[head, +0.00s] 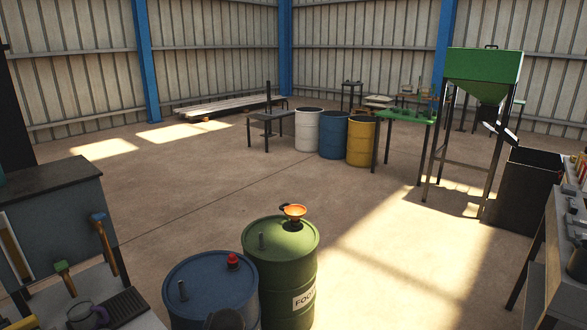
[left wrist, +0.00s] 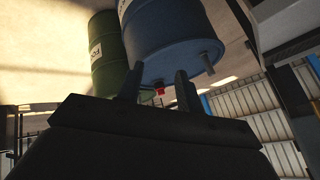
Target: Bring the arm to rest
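My left gripper (left wrist: 156,84) shows in the left wrist view with its two dark fingers apart and nothing held between them. Beyond the fingers is a blue drum (left wrist: 172,38) with a red cap (left wrist: 160,91), seen through the gap, apparently at a distance. In the head view the blue drum (head: 205,285) stands at the bottom centre, with the red cap (head: 233,261) on its top. A dark rounded shape, possibly part of my arm, covers the drum's lower front. My right gripper is in neither view.
A green drum (head: 280,275) with an orange funnel (head: 293,211) on top stands beside the blue drum. A bench with tools (head: 95,300) is at lower left. A green hopper (head: 484,70) and a dark bin (head: 527,195) stand at right. The middle floor is clear.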

